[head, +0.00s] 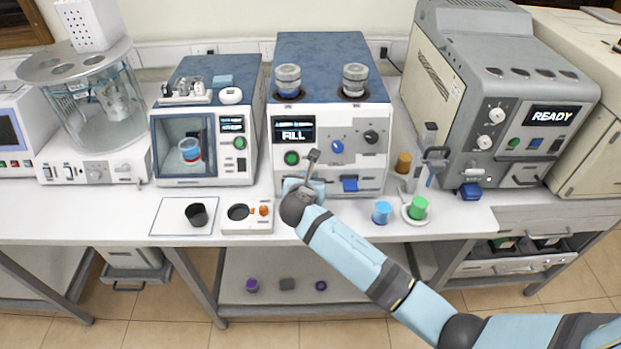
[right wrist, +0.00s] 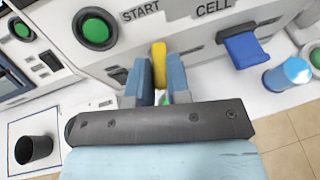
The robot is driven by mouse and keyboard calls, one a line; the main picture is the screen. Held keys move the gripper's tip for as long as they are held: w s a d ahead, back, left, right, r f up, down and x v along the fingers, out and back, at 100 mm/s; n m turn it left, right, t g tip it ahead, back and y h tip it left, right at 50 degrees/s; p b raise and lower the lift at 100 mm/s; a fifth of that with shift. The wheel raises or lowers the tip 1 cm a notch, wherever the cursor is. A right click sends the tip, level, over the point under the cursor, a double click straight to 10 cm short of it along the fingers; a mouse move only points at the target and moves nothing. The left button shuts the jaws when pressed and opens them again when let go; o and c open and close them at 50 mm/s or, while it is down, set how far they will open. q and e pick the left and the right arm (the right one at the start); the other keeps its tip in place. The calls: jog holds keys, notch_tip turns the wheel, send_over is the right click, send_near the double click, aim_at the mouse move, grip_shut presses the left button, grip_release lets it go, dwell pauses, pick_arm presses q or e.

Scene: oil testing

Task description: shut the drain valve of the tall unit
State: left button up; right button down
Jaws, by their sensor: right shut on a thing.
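The tall middle unit (head: 330,50) has a blue top, two round fittings and a screen reading FILL. In the right wrist view a yellow lever (right wrist: 159,62), which looks like the drain valve handle, stands out low on its front, below the START and CELL lettering. My right gripper (right wrist: 161,80) is shut on this lever, one blue-grey finger on each side. In the head view my right gripper (head: 307,182) is at the unit's lower left front and hides the lever. The valve's base is mostly hidden, so I cannot tell its turn position. My left gripper is not in view.
A green button (head: 291,158) is above the gripper, and a blue tab (head: 350,184) is to its right. A black cup (head: 197,214) stands at left. A blue vial (head: 382,212) and a green-capped one (head: 418,208) stand at right. A grey READY unit (head: 455,150) stands further right.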

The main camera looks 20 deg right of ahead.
jog(key=shift+w+a+m+g+h+b, duration=0.25)
jog(key=shift+m+g+h, duration=0.9)
jog(key=shift+m+g, duration=0.95)
jog(key=shift+w+a+m+g+h, duration=0.1)
jog(key=shift+w+m+g+h, duration=0.25)
jog(key=shift+m+g+h, duration=1.3)
jog(key=shift+w+a+m+g+h+b, duration=0.25)
jog(key=shift+m+g+h, duration=0.45)
jog(key=shift+m+g, duration=1.85)
jog(key=shift+d, duration=0.1)
jog(key=c, duration=1.1)
grip_release()
